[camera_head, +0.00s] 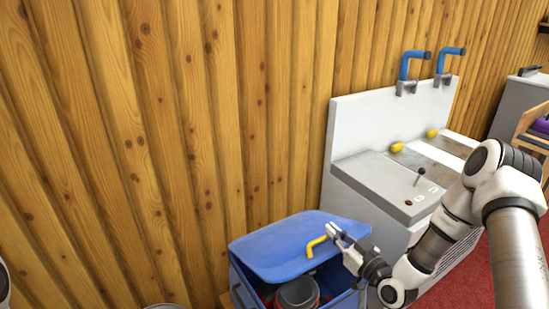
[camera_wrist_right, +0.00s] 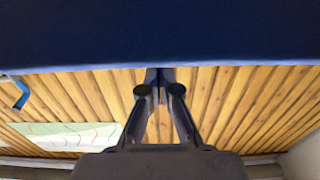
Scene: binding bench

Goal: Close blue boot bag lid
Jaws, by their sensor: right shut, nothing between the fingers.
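The blue boot bag (camera_head: 242,284) stands at the bottom centre in the head view, by the plank wall. Its blue lid (camera_head: 275,248) is partly raised and tilted, with a gap at the front showing the inside. A yellow handle (camera_head: 316,245) sits at the lid's front edge. My right gripper (camera_head: 334,233) is shut and empty at the lid's right front, beside the handle. In the right wrist view, a dark blue surface (camera_wrist_right: 160,35) fills the top, and the shut fingertips (camera_wrist_right: 159,82) reach its edge; contact is unclear. My left gripper is not in view.
A dark grey round thing (camera_head: 298,292) lies inside the bag. Red floor (camera_head: 463,278) shows at the lower right.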

